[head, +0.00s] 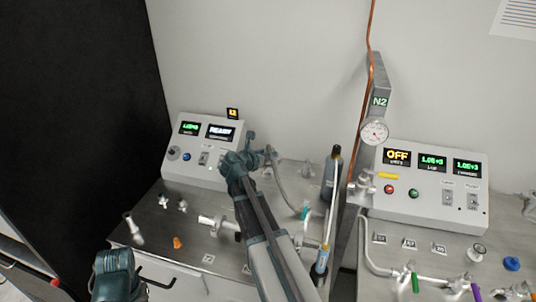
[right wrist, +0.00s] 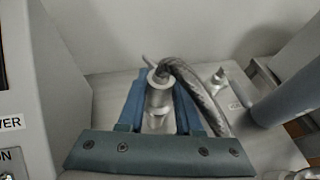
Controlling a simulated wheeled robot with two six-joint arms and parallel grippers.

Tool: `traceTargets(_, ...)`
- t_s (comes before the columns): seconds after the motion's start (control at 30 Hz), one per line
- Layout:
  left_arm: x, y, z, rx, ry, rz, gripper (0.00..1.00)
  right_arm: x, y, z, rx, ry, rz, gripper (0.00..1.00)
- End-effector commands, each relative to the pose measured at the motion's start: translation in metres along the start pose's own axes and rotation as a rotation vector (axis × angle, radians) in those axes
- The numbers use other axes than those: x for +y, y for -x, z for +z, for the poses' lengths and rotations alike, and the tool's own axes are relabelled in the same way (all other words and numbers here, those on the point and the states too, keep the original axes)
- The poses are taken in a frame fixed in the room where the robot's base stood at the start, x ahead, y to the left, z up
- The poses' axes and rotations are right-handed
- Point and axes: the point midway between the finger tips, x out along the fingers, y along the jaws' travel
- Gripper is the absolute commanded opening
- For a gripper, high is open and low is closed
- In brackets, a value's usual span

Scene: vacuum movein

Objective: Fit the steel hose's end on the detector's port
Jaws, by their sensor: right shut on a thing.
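The steel hose (head: 280,182) curves down from my right gripper (head: 262,154) beside the grey detector box (head: 195,158) with its lit READY screen. In the right wrist view, the braided hose (right wrist: 200,95) bends over from a metal end fitting (right wrist: 159,98). My right gripper (right wrist: 160,112) is shut on this hose end, one blue finger on each side. The detector's port cannot be made out; the gripper and fitting may cover it. Whether the fitting touches anything below is unclear. My left gripper (head: 118,272) is low at the left, its fingers not clearly visible.
A second control box (head: 430,190) with an OFF screen stands at the right. A gauge (head: 374,132) and copper pipe (head: 369,60) rise between the boxes. An upright dark cylinder (head: 333,180) stands right of my right arm. Small fittings and an orange piece (head: 177,242) lie at the left.

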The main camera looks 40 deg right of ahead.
Motion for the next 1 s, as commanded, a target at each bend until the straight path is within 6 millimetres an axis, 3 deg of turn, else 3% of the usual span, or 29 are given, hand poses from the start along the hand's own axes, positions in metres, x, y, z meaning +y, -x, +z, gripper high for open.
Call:
traceTargets(0.03, 0.0, 0.0, 0.0, 0.0, 0.0, 0.0, 0.27, 0.0, 0.0, 0.0, 0.0, 0.0, 0.0, 0.36)
traceTargets(0.23, 0.0, 0.0, 0.0, 0.0, 0.0, 0.0, 0.27, 0.0, 0.0, 0.0, 0.0, 0.0, 0.0, 0.69)
traceTargets(0.5, 0.0, 0.0, 0.0, 0.0, 0.0, 0.0, 0.27, 0.0, 0.001, 0.0, 0.0, 0.0, 0.0, 0.69)
traceTargets(0.63, -0.001, 0.005, 0.0, 0.0, 0.0, 0.0, 0.27, 0.0, 0.011, 0.001, 0.001, 0.001, 0.001, 0.69)
traceTargets(1.0, -0.004, 0.037, 0.002, 0.0, 0.0, 0.0, 0.27, -0.002, 0.089, 0.003, 0.0, 0.001, 0.003, 0.69)
